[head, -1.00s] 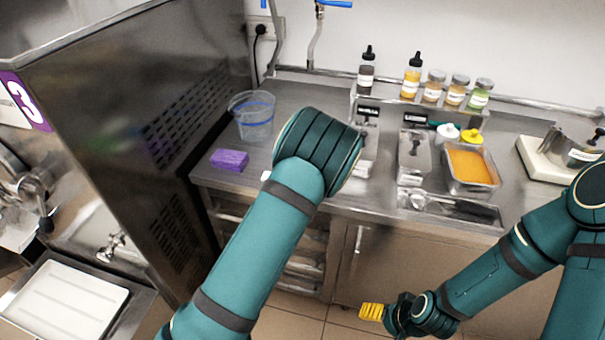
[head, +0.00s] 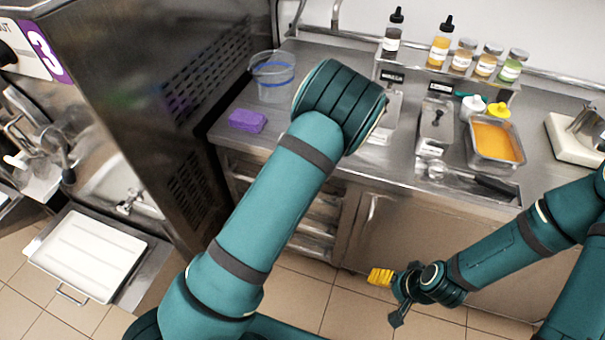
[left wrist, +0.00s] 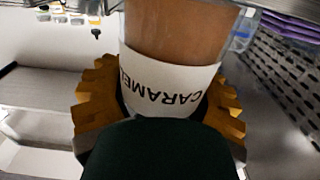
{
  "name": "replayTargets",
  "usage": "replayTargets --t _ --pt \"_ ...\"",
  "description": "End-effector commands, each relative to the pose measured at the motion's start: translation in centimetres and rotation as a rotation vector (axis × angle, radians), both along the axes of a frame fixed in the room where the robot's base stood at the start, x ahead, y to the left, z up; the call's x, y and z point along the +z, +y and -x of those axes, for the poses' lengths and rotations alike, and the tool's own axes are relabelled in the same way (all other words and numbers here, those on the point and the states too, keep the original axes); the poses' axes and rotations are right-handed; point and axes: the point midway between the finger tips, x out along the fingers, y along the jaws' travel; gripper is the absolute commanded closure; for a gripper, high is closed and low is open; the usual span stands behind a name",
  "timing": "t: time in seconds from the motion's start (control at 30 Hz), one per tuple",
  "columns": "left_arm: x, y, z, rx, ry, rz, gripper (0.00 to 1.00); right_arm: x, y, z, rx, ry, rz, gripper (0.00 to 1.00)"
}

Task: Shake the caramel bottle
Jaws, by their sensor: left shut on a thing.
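The caramel bottle (left wrist: 180,40) fills the middle of the left wrist view. It is brown with a white band marked CARAMEL, and the lettering appears upside down there. My left gripper (left wrist: 160,108) is shut on it, with a ridged yellow-brown finger pad on each side. The bottle's ends are out of view or hidden. In the head view my left gripper and the bottle are hidden behind my left arm. My right gripper (head: 382,278) hangs low in front of the counter cabinet, showing yellow pads; its opening is unclear.
A clear bucket (head: 272,80) and a purple sponge (head: 247,120) stand on the counter's left part. Several topping bottles and jars (head: 461,58) line the back shelf. An orange-filled tray (head: 494,141) is at right. A tall steel machine (head: 165,90) stands left.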

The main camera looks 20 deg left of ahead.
Motion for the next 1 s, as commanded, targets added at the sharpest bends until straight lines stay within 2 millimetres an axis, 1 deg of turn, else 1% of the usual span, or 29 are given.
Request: replayTargets --t 0.03,0.1,0.13,0.2,0.23,0.27,0.4,0.47,0.5,0.53,0.57,0.6,0.7,0.77,0.8,0.83,0.87,0.9,1.0 --pt "2.7 0.0 -0.1 0.002 -0.018 0.010 0.86 0.1 0.0 0.0 0.000 0.000 0.000 0.24" --pt "5.0 0.0 -0.1 0.002 -0.017 0.011 0.86 0.1 0.0 0.0 0.000 0.000 0.000 0.24" --pt "5.9 0.0 -0.1 0.002 -0.018 0.010 0.86 0.1 0.0 0.0 0.001 0.000 0.000 0.24" --pt "6.7 -0.1 -0.1 0.000 -0.011 0.007 0.86 0.1 0.0 0.0 0.001 0.000 0.000 0.24" --pt "6.6 0.0 0.0 0.000 -0.007 0.004 0.86 0.1 0.0 0.0 0.000 0.000 0.000 0.24" --pt "6.0 0.0 0.0 0.000 -0.002 0.000 0.86 0.1 0.0 0.0 0.000 0.000 0.000 0.24" --pt "1.1 0.0 0.0 -0.001 0.005 -0.005 0.86 0.1 0.0 0.0 0.000 0.000 0.000 0.24" --pt "-0.5 0.0 0.0 -0.001 0.001 -0.004 0.86 0.1 0.0 0.0 0.000 0.000 0.000 0.24" --pt "-0.9 0.0 0.0 -0.001 -0.003 -0.001 0.86 0.1 0.0 0.0 0.000 0.000 0.000 0.24" --pt "-0.8 0.0 0.0 0.000 -0.005 0.001 0.86 0.1 0.0 0.0 0.000 0.000 0.000 0.24" --pt "-0.1 0.0 -0.1 0.001 -0.010 0.004 0.86 0.1 0.0 0.0 0.000 0.000 0.000 0.24" --pt "1.5 0.0 -0.2 0.003 -0.017 0.007 0.86 0.1 0.0 0.0 0.000 0.000 0.000 0.24" --pt "5.0 0.0 -0.1 0.002 -0.017 0.011 0.86 0.1 0.0 0.0 0.000 0.000 0.000 0.24" --pt "6.5 -0.1 -0.1 0.001 -0.016 0.010 0.86 0.1 0.0 0.0 0.001 0.000 0.000 0.24" --pt "6.7 -0.1 -0.1 0.000 -0.011 0.007 0.86 0.1 0.0 0.0 0.001 0.000 0.000 0.24" --pt "6.6 0.0 0.0 0.000 -0.007 0.004 0.86 0.1 0.0 0.0 0.000 0.000 0.000 0.24" --pt "6.0 0.0 0.0 0.000 -0.002 0.000 0.86 0.1 0.0 0.0 0.000 0.000 0.000 0.24" --pt "4.6 0.0 0.0 -0.001 0.003 -0.004 0.85 0.1 0.0 0.0 0.000 0.000 0.000 0.24" --pt "1.1 0.0 0.0 -0.001 0.005 -0.005 0.85 0.1 0.0 0.0 0.000 0.000 0.000 0.24"
